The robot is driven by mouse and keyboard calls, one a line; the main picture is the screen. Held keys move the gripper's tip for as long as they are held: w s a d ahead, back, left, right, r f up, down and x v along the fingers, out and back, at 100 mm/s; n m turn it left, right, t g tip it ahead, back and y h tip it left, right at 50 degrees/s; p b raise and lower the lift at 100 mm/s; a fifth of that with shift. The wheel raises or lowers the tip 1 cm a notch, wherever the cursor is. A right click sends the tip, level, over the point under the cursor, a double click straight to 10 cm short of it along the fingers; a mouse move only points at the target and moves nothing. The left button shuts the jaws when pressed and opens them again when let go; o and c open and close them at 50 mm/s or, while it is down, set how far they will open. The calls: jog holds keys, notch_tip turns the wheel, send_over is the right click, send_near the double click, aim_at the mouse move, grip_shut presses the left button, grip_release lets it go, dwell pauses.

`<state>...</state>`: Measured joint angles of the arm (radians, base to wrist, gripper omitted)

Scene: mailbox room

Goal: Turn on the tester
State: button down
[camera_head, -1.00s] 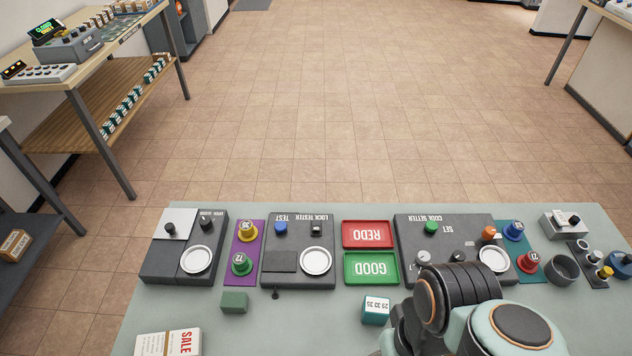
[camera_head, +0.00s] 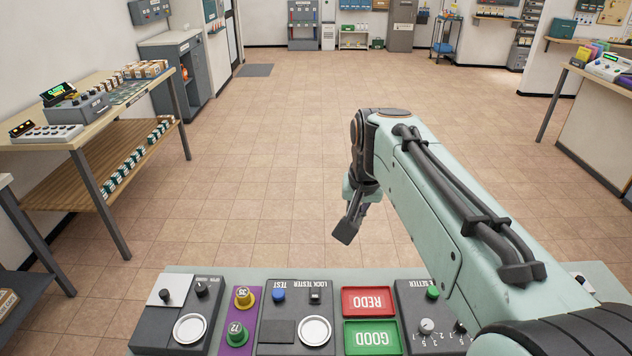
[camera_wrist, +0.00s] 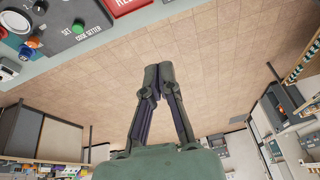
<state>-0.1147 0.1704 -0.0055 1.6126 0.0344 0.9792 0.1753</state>
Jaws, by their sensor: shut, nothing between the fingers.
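The lock tester (camera_head: 267,312) is a dark grey panel near the front middle of the table in the head view, with its lettering upside down. It has a blue TEST button (camera_head: 278,295), a small black switch (camera_head: 315,294) and a round white plate (camera_head: 314,331). I cannot tell the switch's position. My gripper (camera_head: 346,232) hangs past the table's far edge, above the floor and clear of the tester. Its fingers (camera_wrist: 158,72) are together and empty in the wrist view. The tester is not clearly visible in the wrist view.
Right of the tester are the red REDO tray (camera_head: 369,287) and green GOOD tray (camera_head: 347,345), then the code setter (camera_head: 405,318), partly hidden by my arm. Left are a purple strip (camera_head: 227,352) with yellow and green pieces and another panel (camera_head: 150,325). Open floor lies beyond.

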jog(key=w+a+f, duration=0.3)
jog(key=w+f, duration=0.3)
jog(key=n+g, duration=0.1)
jog(key=g, duration=0.2)
send_over(315, 295)
notch_tip(315, 295, down, 9)
jog(key=shift+s+f, duration=0.2)
jog(key=shift+s, duration=0.2)
jog(key=f, duration=1.2)
jog(key=shift+w+f, duration=0.25)
jog(key=shift+w, duration=0.05)
jog(key=shift+s+f, duration=0.15)
jog(key=shift+f, duration=0.45)
